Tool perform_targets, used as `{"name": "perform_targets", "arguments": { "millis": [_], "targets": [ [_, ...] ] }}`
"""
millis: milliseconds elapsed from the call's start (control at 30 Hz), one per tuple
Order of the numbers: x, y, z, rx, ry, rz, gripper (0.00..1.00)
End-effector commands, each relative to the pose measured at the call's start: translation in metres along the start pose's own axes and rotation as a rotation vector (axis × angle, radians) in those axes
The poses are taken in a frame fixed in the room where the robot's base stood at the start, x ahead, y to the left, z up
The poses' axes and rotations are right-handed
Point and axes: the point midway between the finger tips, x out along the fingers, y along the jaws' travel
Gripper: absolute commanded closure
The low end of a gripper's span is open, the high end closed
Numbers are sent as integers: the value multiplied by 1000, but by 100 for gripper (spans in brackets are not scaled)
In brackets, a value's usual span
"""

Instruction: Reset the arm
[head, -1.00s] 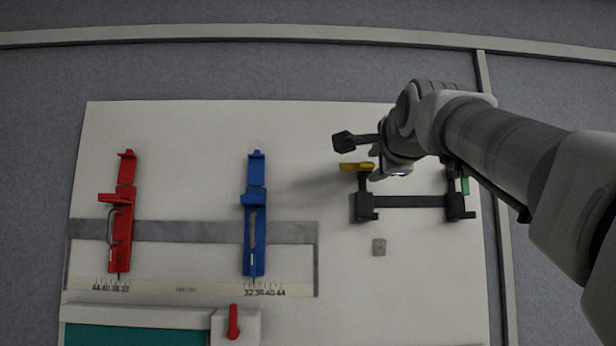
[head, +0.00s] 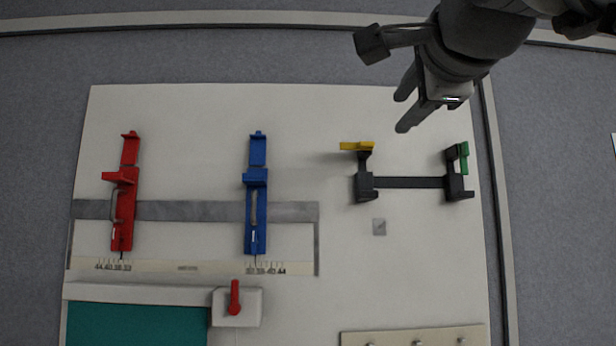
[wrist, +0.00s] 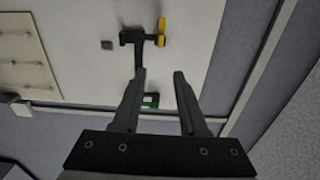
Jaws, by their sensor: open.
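My gripper (head: 403,107) is at the upper right in the head view, over the board's top edge, above the black bracket. Its two dark fingers are apart with nothing between them, and they also show in the wrist view (wrist: 158,88). The black bracket (head: 410,183) lies on the board with a yellow lever (head: 357,146) at its left end and a green lever (head: 464,158) at its right end. In the wrist view the yellow part (wrist: 162,32) is beyond the fingers, and a green part (wrist: 150,100) shows between them, farther off.
The white board (head: 200,120) carries a red slider (head: 123,200) and a blue slider (head: 255,200) on a grey rail (head: 185,211). A red knob (head: 234,297) sits beside a teal panel (head: 135,326). A panel with pegs (head: 415,336) is at lower right.

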Motion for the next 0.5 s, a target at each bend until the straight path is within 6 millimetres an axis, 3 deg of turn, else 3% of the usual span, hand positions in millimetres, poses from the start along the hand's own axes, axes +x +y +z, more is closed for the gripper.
{"name": "perform_targets", "arguments": {
  "millis": [200, 500],
  "targets": [
    [-19, 0, 0, 0, 0, 0, 57],
    [-21, 0, 0, 0, 0, 0, 57]
  ]
}}
